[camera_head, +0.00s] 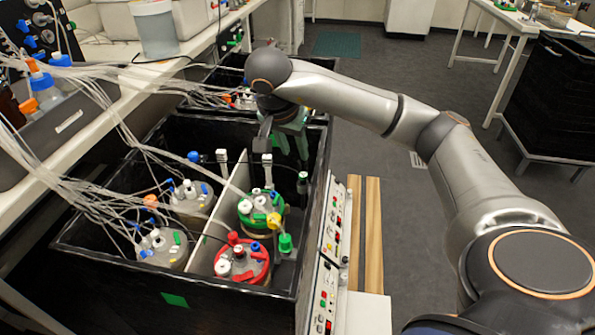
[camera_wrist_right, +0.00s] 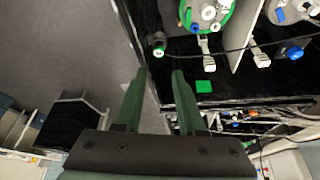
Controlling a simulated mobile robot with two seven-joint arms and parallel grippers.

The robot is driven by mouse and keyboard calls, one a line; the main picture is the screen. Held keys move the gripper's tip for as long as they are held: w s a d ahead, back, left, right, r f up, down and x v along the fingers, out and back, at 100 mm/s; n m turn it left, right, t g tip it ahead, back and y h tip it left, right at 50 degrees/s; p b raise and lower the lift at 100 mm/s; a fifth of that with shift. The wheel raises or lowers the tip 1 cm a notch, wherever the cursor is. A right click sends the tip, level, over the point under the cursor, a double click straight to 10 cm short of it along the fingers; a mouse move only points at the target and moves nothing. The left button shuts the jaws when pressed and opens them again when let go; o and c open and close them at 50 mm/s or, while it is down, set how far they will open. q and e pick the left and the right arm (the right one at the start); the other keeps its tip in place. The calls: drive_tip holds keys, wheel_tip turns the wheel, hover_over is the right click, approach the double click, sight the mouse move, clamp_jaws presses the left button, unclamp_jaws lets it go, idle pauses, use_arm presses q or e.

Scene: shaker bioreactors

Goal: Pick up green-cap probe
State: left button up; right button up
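The green-cap probe (camera_head: 302,180) is a slim dark upright piece with a small green and white top, by the right wall of the black tub. It also shows in the right wrist view (camera_wrist_right: 159,47), just beyond the fingertips. My right gripper (camera_head: 293,150) reaches in from above over the tub's back right corner. In the right wrist view its two green fingers (camera_wrist_right: 160,73) are apart with nothing between them. The probe is ahead of the fingers and not touched. My left gripper is not in view.
The black tub (camera_head: 130,280) holds a green-lidded vessel (camera_head: 247,213), a red-lidded vessel (camera_head: 243,272) and white-lidded vessels (camera_head: 165,248) with many tubes. A white divider (camera_head: 212,228) splits it. A larger green cap (camera_head: 286,243) stands nearby. Control panels (camera_head: 332,235) line the right side.

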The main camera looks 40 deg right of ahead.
hover_over(303, 175)
drive_tip(key=a, duration=0.2)
wheel_tip(303, 175, down, 5)
drive_tip(key=shift+s+b+x, duration=0.15)
drive_tip(key=shift+b+x, duration=0.05)
drive_tip(key=shift+x, duration=0.7)
drive_tip(key=shift+s+b+x, duration=0.2)
drive_tip(key=shift+b+x, duration=0.05)
drive_tip(key=shift+x, duration=0.65)
drive_tip(key=shift+s+b+x, duration=0.15)
drive_tip(key=shift+b+x, duration=0.05)
drive_tip(key=shift+x, duration=0.65)
drive_tip(key=shift+a+f, duration=0.15)
clamp_jaws()
